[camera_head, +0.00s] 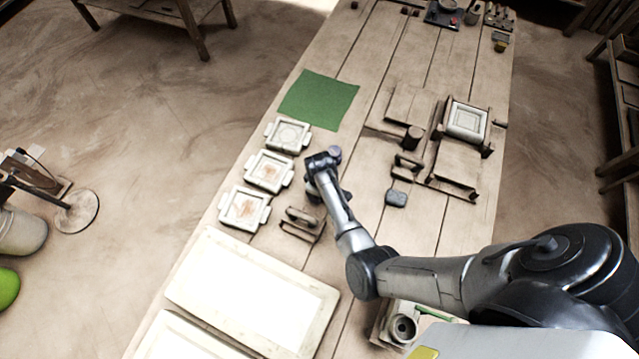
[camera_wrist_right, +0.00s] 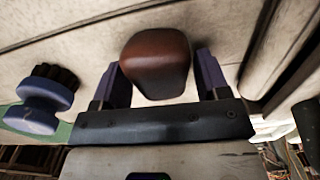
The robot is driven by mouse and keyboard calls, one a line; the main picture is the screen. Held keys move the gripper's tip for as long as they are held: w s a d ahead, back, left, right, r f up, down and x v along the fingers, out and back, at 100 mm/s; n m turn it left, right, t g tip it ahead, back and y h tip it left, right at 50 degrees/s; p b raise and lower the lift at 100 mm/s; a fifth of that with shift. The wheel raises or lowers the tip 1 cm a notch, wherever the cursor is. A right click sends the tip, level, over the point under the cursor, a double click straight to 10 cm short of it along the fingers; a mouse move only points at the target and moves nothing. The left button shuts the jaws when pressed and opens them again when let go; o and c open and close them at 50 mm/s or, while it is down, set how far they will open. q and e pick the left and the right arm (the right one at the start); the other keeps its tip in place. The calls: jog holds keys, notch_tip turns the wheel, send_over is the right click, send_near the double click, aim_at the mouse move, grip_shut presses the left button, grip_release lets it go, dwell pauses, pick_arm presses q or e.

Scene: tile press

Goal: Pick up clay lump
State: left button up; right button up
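A reddish-brown rounded block, which looks like the clay lump (camera_wrist_right: 157,62), sits between the two fingers of my right gripper (camera_wrist_right: 160,80) in the right wrist view. The fingers stand either side of it, with a clear gap on the right one; the left one is close to its side. In the head view my right gripper (camera_head: 322,163) is low over the table, right of the framed moulds, and hides the lump. My left gripper is in neither view.
A purple-blue knobbed piece (camera_wrist_right: 42,100) stands close beside the gripper. Framed moulds (camera_head: 268,171) line the left table edge (camera_head: 216,207). A green mat (camera_head: 318,100) lies beyond. A wooden handled tool (camera_head: 302,222) is just nearer, and a grey-blue block (camera_head: 396,199) is to the right.

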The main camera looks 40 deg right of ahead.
jog(key=c, duration=0.7)
jog(key=shift+r, duration=0.1)
